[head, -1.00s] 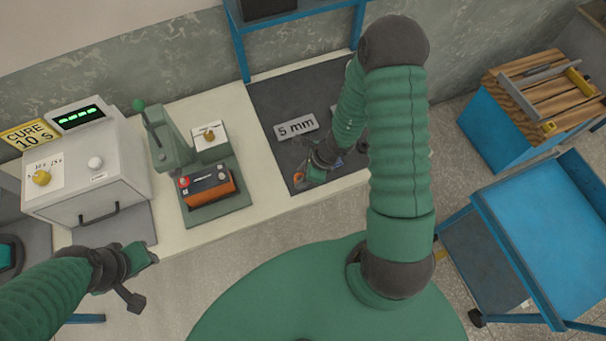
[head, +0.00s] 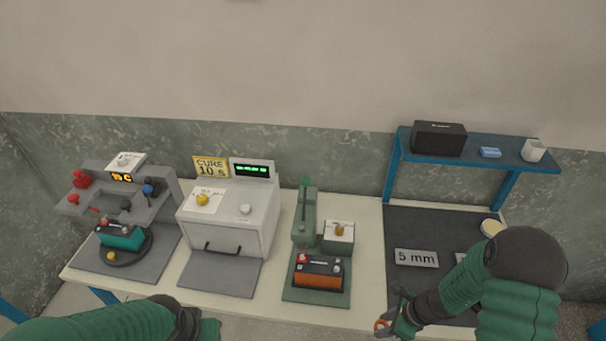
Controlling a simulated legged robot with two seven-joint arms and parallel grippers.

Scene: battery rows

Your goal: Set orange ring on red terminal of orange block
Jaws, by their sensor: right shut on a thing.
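The orange block (head: 317,279) is a battery with a black top and orange sides. It sits on the green base of a lever press on the bench. Its red terminal (head: 303,258) is at the left end of its top, and a dark terminal is at the right end. My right gripper (head: 388,321) is low at the bench's front edge, to the right of the block and apart from it. It is shut on the orange ring (head: 380,326), which shows at its tip. My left gripper (head: 208,328) is at the bottom, in front of the bench; its jaws are unclear.
The green lever press (head: 305,225) stands behind the block. A white curing oven (head: 240,220) is to its left, and a station with a teal block (head: 123,237) is further left. A dark mat with a "5 mm" plate (head: 416,258) lies right, below a blue shelf (head: 480,163).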

